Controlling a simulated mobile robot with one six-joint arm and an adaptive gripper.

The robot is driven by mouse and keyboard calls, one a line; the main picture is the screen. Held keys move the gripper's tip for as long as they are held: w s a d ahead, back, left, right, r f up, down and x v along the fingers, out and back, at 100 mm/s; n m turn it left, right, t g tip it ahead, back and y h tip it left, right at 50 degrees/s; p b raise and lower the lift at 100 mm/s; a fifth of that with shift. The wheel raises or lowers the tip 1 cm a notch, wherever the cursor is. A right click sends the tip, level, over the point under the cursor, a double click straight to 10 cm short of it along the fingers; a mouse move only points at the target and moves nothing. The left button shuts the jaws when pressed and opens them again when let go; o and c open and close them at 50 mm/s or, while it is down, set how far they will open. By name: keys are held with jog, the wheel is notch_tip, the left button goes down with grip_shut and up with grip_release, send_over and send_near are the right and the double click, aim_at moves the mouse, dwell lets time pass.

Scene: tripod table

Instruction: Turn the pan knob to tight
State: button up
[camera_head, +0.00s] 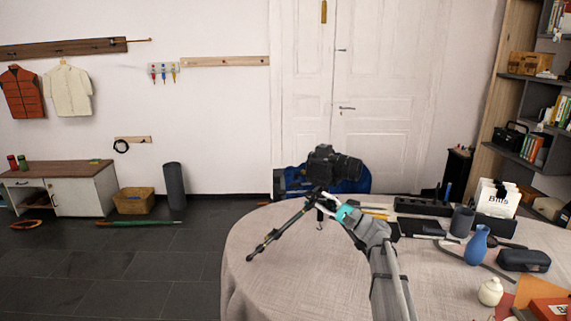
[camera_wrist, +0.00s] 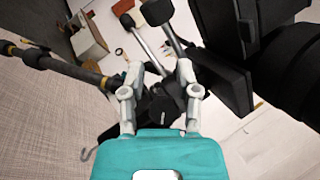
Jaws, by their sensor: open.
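A black camera (camera_head: 333,167) sits on a tripod (camera_head: 282,228) that stands on the round table. My gripper (camera_head: 328,207) is at the tripod head, just below the camera. In the wrist view my gripper (camera_wrist: 160,70) is open, its two pale fingers apart on either side of the dark tripod head (camera_wrist: 160,108). Two handles with dark grips (camera_wrist: 157,12) extend beyond the fingertips. I cannot tell which part is the pan knob, or whether a finger touches it. The camera (camera_wrist: 295,75) fills the right side of the wrist view, and a tripod leg (camera_wrist: 55,65) runs at left.
The table (camera_head: 270,285) has a pale cloth and is bare at front left. To the right of my arm stand a blue vase (camera_head: 477,246), a dark case (camera_head: 523,260), a small cream pot (camera_head: 490,291) and a black organizer (camera_head: 424,207). A white door is behind.

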jog(key=s+a+f+n+g+h+p, duration=0.3)
jog(key=s+a+g+h+p, duration=0.15)
jog(key=s, duration=0.25)
jog(key=s+a+f+n+g+h+p, duration=0.3)
jog(key=s+a+n+h+p, duration=0.1)
jog(key=s+p, duration=0.2)
jog(key=s+d+n+g+h+p, duration=0.1)
jog(key=s+d+h+p, duration=0.3)
jog(key=s, duration=0.3)
jog(key=s+d+r+n+g+h+p, duration=0.1)
jog(key=s+d+n+g+h+p, duration=0.1)
jog(key=s+d+h+p, duration=0.3)
jog(key=s+h, duration=0.2)
jog(key=shift+s+d+n, duration=0.3)
jog(key=shift+d, duration=0.05)
dwell(0.4)
jog(key=shift+o, duration=1.1)
